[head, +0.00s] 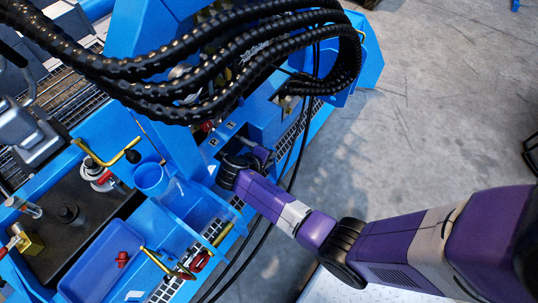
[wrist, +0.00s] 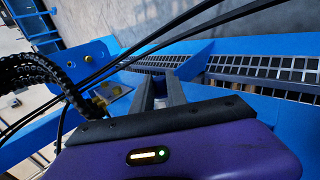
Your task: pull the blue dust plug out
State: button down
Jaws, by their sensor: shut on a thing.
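My gripper (wrist: 161,90) is in the middle of the wrist view. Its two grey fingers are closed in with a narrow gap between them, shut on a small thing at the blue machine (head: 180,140). I take this thing to be the blue dust plug, but the fingers hide it and its colour does not show clearly. In the head view my arm reaches in from the right. My gripper there is small, partly hidden by my own wrist, beside the machine's blue column. I cannot tell whether the plug is seated or free.
Thick black ribbed hoses (head: 190,70) arch above my gripper, and thin black cables (wrist: 215,35) pass close by. A blue tray (head: 85,285) holds a small red part (head: 122,259). A blue cup (head: 150,178) stands left of my gripper. Bare concrete floor (head: 440,110) lies right.

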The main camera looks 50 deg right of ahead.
jog(key=shift+s, duration=0.15)
jog(key=shift+s+p, duration=1.25)
jog(key=shift+s, duration=0.4)
